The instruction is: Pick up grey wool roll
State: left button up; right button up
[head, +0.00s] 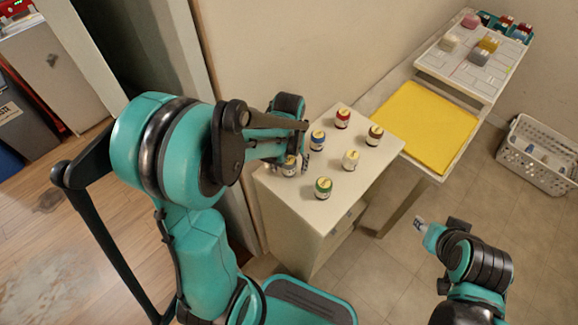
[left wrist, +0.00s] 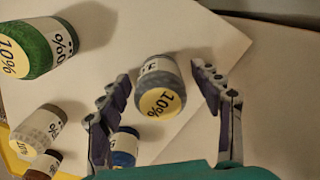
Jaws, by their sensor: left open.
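The grey wool roll (head: 290,166) stands on the white cabinet top at its left edge, partly hidden by my left gripper (head: 303,155) in the head view. In the left wrist view the grey roll (left wrist: 160,85), with a yellow 10% label on top, sits between the two fingers of my left gripper (left wrist: 165,90). The fingers are open, with a visible gap on each side of the roll. My right gripper (head: 424,230) is at the lower right over the floor, away from the cabinet; its jaw opening is unclear.
Close by on the cabinet (head: 290,205) stand green (head: 323,188), blue (head: 318,140), beige (head: 350,160), brown (head: 374,135) and red (head: 342,118) rolls. The blue roll (left wrist: 124,147) is beside the left finger. A table with a yellow towel (head: 425,125) and a white basket (head: 540,155) are right.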

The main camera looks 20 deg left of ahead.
pick_arm(q)
jog(key=c, duration=1.2)
jog(key=shift+c, duration=0.2)
